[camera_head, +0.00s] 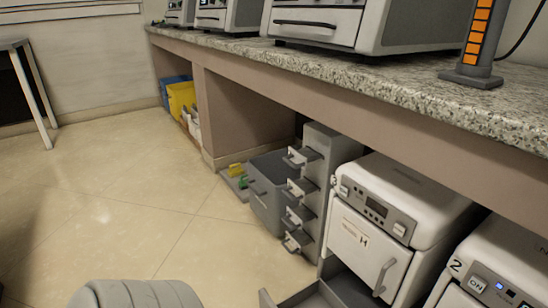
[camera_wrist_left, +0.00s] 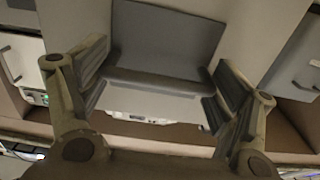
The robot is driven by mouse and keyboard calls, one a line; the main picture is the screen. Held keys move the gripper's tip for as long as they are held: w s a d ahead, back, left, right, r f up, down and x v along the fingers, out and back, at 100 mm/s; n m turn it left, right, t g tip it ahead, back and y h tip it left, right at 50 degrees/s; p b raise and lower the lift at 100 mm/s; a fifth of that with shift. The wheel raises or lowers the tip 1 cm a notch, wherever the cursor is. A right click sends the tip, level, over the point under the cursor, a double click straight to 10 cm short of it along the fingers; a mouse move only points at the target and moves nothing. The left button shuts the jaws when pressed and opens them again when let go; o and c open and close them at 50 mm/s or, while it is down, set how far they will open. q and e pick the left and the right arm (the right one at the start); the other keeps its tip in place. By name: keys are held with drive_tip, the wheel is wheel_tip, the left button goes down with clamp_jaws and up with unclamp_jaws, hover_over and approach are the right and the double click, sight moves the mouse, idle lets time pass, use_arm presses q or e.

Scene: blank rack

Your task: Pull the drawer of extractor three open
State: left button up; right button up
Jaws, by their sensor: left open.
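Extractor three (camera_head: 400,190) is a white boxy unit at the lower right of the head view, with a "3" at its front corner. Its white front panel (camera_head: 365,240) carries an upright grey handle (camera_head: 384,276). A dark grey tray-like drawer (camera_head: 325,292) juts out low in front of it, cut off by the frame edge. In the left wrist view my left gripper (camera_wrist_left: 160,82) is open, its fingers apart on both sides. A grey recessed tray shape (camera_wrist_left: 165,45) and a pale strip show between and beyond them; I see no grip. My right gripper is not in view.
Extractor two (camera_head: 500,265) stands to the right. A grey stack of small drawers (camera_head: 322,150) and a grey bin (camera_head: 268,190) stand to the left. The granite counter (camera_head: 400,85) overhangs the units. The tiled floor (camera_head: 130,200) at left is mostly clear.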

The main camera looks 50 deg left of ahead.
use_arm(q)
drive_tip(key=s, duration=1.1)
drive_tip(key=shift+a, duration=0.45)
drive_tip(key=w, duration=1)
drive_tip(key=s, duration=1.1)
drive_tip(key=shift+s+r+t, duration=0.15)
drive_tip(key=shift+s+t, duration=0.15)
